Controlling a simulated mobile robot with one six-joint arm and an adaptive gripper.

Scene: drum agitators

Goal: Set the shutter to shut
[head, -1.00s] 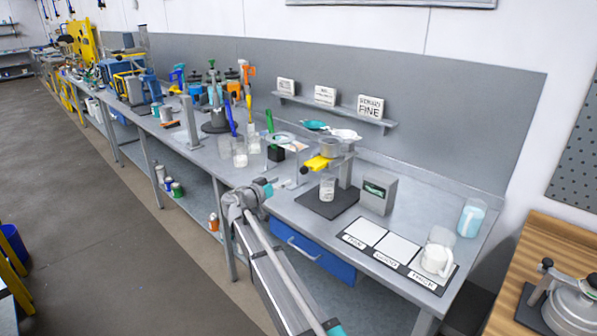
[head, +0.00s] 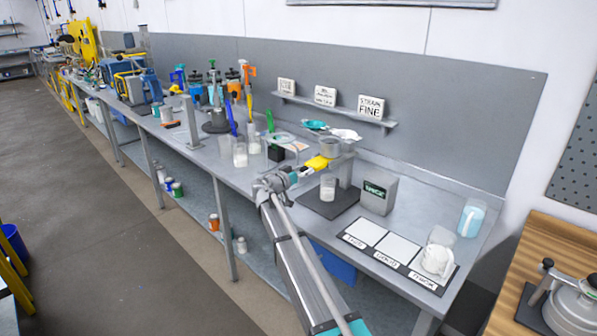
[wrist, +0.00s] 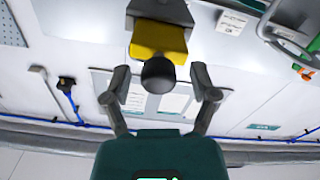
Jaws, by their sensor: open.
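A yellow lever (head: 318,162) sticks out to the left from under the grey cup (head: 331,147) of a stand, which I take to be the shutter. In the wrist view the yellow lever (wrist: 158,42) ends in a dark round knob (wrist: 158,76). My gripper (wrist: 160,95) is open, its two fingers on either side of the knob and not closed on it. In the head view my gripper (head: 296,173) is at the lever's left end and hides the knob. A glass beaker (head: 328,187) with pale contents stands under the cup.
A grey box (head: 378,192) stands right of the stand. A labelled mat (head: 369,233) with a white jug (head: 437,260) lies at the front right. A shelf (head: 345,113) with signs is behind. Several tools and vessels crowd the bench to the left.

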